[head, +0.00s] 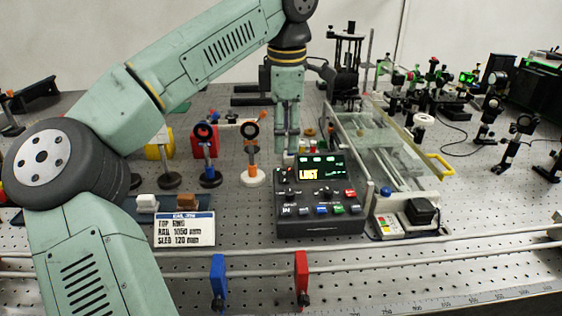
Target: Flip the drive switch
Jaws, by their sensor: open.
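A dark control box (320,226) stands on the perforated bench, with a small screen (310,174) reading "LOST" in yellow. Its sloped face carries green indicators, small knobs or toggles, and a row of coloured buttons. Which of these is the drive switch, and its position, is too small to tell. My gripper (287,150) points down just behind the box's back left edge, apart from the front controls. Its fingers look narrow from here, and nothing shows between them; it is open. The fingertips are close to the box's top edge.
Right of the box is a clear-covered rail stage (385,150) with a yellow handle (439,166). Optic mounts, one on a white base (253,177), stand to the left. Blue (218,282) and red (301,280) clamps sit in front.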

